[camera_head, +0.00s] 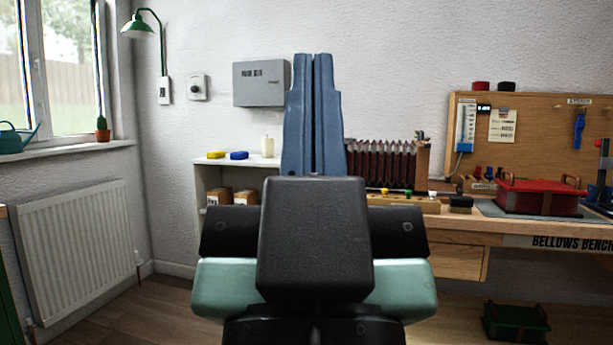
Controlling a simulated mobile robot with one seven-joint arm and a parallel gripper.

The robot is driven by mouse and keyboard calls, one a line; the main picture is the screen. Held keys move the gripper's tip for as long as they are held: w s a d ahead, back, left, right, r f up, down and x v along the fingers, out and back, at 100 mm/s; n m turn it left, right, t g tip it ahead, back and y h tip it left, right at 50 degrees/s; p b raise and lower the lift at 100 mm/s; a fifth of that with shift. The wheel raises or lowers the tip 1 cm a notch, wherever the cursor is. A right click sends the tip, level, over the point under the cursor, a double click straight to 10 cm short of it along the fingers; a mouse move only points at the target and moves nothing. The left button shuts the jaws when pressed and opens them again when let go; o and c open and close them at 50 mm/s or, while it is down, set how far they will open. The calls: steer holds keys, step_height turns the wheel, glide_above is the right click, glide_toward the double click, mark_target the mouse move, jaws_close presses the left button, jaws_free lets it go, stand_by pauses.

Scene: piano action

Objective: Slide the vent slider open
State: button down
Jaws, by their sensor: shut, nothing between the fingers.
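My gripper (313,60) stands upright in the middle of the view, with two long blue fingers pressed side by side. It is shut and empty. It rises in front of the far wall and hides part of the shelf and bench behind it. I cannot make out a vent slider for certain. Dark red pleated bellows (380,163) stand on the bench just right of my fingers. A red bellows unit (540,197) with wooden end handles sits farther right on a dark mat. I see no contact between my gripper and any of these.
The wooden bench (460,225) runs along the right, with a tool board (540,135) behind it. A low white shelf (235,162) holds small items. A grey wall box (261,83) hangs left of my fingers. A radiator (80,240) is at left. Floor at lower left is clear.

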step_height(320, 180, up, 39)
steer(key=p, duration=3.6)
steer(key=shift+p, duration=0.35)
steer(key=shift+w+r, duration=0.1)
